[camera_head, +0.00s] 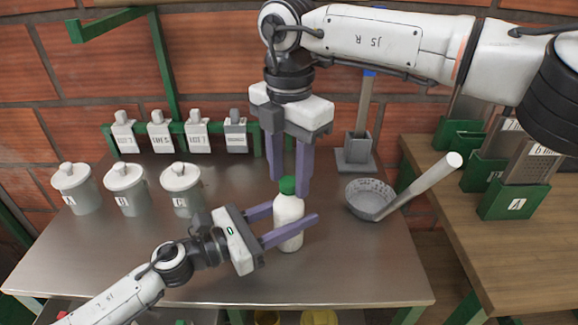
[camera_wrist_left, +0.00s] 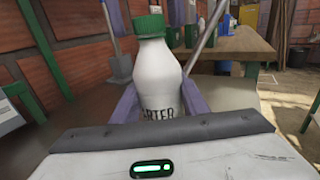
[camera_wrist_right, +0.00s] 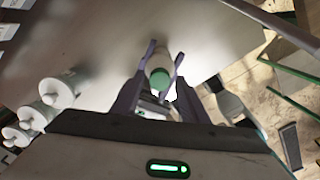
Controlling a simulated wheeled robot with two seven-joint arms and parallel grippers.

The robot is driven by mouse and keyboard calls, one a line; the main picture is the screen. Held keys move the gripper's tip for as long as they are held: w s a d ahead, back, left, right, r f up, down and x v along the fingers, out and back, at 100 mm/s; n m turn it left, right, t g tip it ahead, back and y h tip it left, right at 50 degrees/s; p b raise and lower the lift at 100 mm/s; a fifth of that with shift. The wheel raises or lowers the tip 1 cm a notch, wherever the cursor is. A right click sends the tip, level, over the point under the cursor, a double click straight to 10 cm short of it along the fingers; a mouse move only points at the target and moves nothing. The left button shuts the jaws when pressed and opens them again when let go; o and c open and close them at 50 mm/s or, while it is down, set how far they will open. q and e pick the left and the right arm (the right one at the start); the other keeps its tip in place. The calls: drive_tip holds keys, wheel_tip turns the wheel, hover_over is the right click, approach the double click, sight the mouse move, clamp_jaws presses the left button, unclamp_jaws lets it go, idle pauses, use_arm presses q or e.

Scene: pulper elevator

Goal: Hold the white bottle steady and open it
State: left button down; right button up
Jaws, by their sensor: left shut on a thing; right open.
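The white bottle (camera_head: 288,222) stands upright on the metal table, with its green cap (camera_head: 287,186) on. My left gripper (camera_head: 293,218) is shut around the bottle's body from the left; the left wrist view shows the bottle (camera_wrist_left: 157,78) between its fingers, with part of a printed label visible. My right gripper (camera_head: 289,185) points down from above with its fingers apart, at the height of the cap. In the right wrist view the cap (camera_wrist_right: 160,79) lies between the right fingers; I cannot tell whether they touch it.
Several lidded white jars (camera_head: 181,190) stand at the left of the metal table (camera_head: 200,270). A strainer bowl (camera_head: 371,198) with a long handle lies right of the bottle. A grey stand (camera_head: 356,153) is behind. A wooden table (camera_head: 440,190) with green boxes (camera_head: 512,200) is at right.

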clamp_jaws()
drive_tip(key=n, duration=0.3)
drive_tip(key=shift+n, duration=0.4)
drive_tip(key=n, duration=2.1)
drive_tip(key=shift+r+n, duration=0.1)
drive_tip(key=shift+n, duration=0.3)
drive_tip(key=n, duration=1)
drive_tip(key=shift+n, duration=0.3)
drive_tip(key=n, duration=1.2)
drive_tip(key=shift+n, duration=0.4)
drive_tip(key=n, duration=0.5)
